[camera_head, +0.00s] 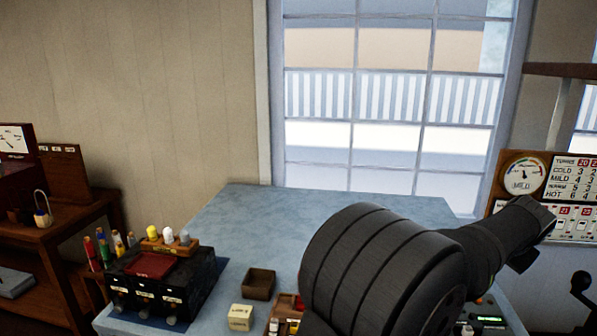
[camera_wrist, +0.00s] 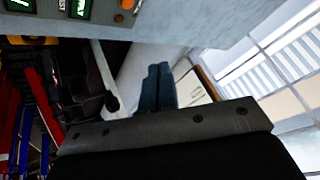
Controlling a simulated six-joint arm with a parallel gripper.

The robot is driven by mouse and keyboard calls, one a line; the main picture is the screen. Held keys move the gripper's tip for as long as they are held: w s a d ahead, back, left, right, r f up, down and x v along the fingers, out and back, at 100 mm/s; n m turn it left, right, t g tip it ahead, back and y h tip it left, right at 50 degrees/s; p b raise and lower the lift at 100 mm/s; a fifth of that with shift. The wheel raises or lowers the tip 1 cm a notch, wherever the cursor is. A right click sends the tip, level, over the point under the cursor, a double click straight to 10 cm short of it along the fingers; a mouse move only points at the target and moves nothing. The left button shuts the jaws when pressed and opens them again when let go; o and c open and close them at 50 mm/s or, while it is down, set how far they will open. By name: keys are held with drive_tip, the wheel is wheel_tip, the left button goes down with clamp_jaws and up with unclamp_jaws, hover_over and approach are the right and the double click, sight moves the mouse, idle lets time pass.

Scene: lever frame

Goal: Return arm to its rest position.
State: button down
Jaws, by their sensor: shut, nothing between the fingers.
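My arm's thick black links (camera_head: 385,265) fill the lower right of the head view, reaching toward the right over the blue-grey worktop (camera_head: 325,205). In the wrist view, my gripper (camera_wrist: 159,66) shows as two dark blue-grey fingers side by side, rising from behind a black bar. The fingers are together, with nothing visible between them. They are apart from the worktop edge at the top of that view. My gripper cannot be made out clearly in the head view.
On the worktop's left stand a black box (camera_head: 190,301), a rack of coloured pegs (camera_head: 168,246), a small brown tray (camera_head: 258,284) and a cream block (camera_head: 240,317). A gauge board (camera_head: 523,174) is near my arm's right end. The worktop's back is clear.

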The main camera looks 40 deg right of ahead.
drive_tip(key=s+a+r+n+y, duration=0.4)
drive_tip(key=n, duration=0.5)
drive_tip(key=x, duration=1)
drive_tip(key=v, duration=1)
drive_tip(key=w+a+r, duration=0.1)
drive_tip(key=w+a, duration=0.2)
drive_tip(key=w, duration=0.2)
drive_tip(key=shift+w+a+r+n, duration=0.2)
drive_tip(key=shift+w+a+n, duration=0.15)
drive_tip(key=shift+w+n, duration=0.05)
